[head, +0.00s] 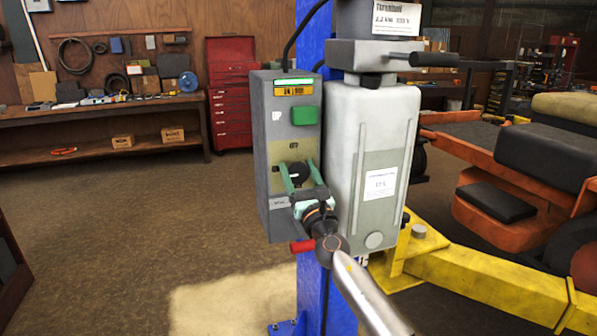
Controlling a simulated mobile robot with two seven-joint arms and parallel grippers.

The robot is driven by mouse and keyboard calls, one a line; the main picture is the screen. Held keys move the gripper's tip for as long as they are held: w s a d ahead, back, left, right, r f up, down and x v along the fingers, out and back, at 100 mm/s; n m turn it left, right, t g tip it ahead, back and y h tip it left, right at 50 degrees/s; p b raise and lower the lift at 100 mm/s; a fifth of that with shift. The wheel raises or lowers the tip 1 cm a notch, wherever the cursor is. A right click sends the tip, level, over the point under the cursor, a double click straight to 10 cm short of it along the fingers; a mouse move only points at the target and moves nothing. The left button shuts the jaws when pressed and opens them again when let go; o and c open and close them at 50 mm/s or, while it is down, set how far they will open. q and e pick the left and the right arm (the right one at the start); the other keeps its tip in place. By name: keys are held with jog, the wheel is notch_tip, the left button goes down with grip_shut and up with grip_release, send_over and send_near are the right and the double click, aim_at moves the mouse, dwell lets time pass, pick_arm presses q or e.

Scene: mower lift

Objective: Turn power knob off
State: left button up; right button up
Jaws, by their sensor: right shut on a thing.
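The grey control box (263,155) is fixed at the blue lift post (313,40). It has a lit display (294,82) at its top, a green button (304,115) below that and a black round power knob (299,172) lower down. My right gripper (298,176) reaches up from below, its two green fingers on either side of the knob and shut on it. Which way the knob points is too small to tell. My left gripper is not in view.
A grey motor unit (345,120) stands close on the right of the box, with a black-ended lever (432,59) sticking out above. A yellow lift arm (490,285) and an orange mower (490,205) are at the right. The floor at left is clear.

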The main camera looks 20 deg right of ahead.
jog(key=shift+m+h, duration=0.4)
jog(key=shift+m, duration=0.2)
jog(key=m+h, duration=0.1)
jog(key=m, duration=0.2)
jog(key=m+h, duration=0.2)
jog(key=m, duration=0.1)
jog(key=shift+d+f+m+g, duration=0.1)
jog(key=shift+m+g, duration=0.2)
jog(key=shift+m, duration=0.1)
jog(key=m+g+h, duration=0.1)
jog(key=m, duration=0.2)
jog(key=m+h, duration=0.1)
jog(key=m, duration=0.2)
jog(key=shift+d+g+h, duration=0.1)
jog(key=shift+g+h, duration=0.3)
jog(key=m+g+p, duration=0.1)
jog(key=m, duration=0.3)
jog(key=shift+h, duration=0.3)
jog(key=shift+f+m+g+p, duration=0.15)
jog(key=shift+m+g+p, duration=0.4)
jog(key=shift+m, duration=0.55)
jog(key=shift+f+m+g+p, duration=0.1)
jog(key=shift+m+g+p, duration=0.4)
jog(key=shift+m, duration=0.6)
jog(key=o, duration=1.4)
jog(key=shift+d, duration=0.1)
jog(key=shift+c, duration=0.2)
